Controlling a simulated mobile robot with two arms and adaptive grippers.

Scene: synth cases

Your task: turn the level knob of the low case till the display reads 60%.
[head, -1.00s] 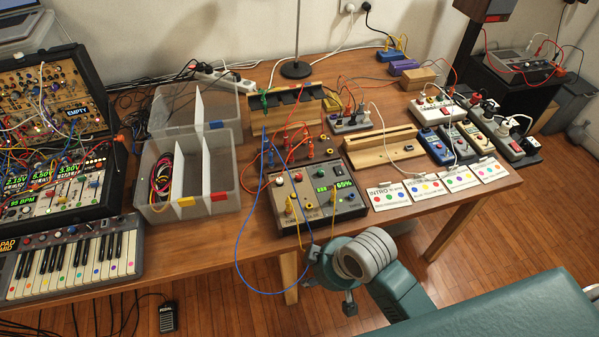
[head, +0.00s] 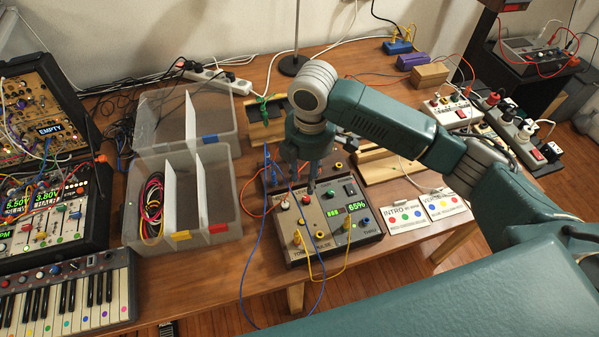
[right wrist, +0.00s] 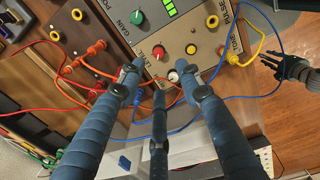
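The low case (head: 362,237) is a beige and grey box near the table's front edge. Its green display (head: 356,207) reads about 65%. It carries a white knob (right wrist: 173,75), a red knob (right wrist: 158,52) and a green knob (right wrist: 135,18). The word LEVEL is printed close to the red knob. My right gripper (head: 308,188) points down over the case; in the right wrist view its fingers (right wrist: 161,72) are spread around the red and white knobs, empty. I cannot tell whether they touch.
Yellow and blue cables (head: 324,278) loop off the case's front. A clear divided bin (head: 225,190) stands left of it and coloured cards (head: 408,217) lie right. Wooden racks and red cables crowd the space behind. A keyboard (head: 65,292) is far left.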

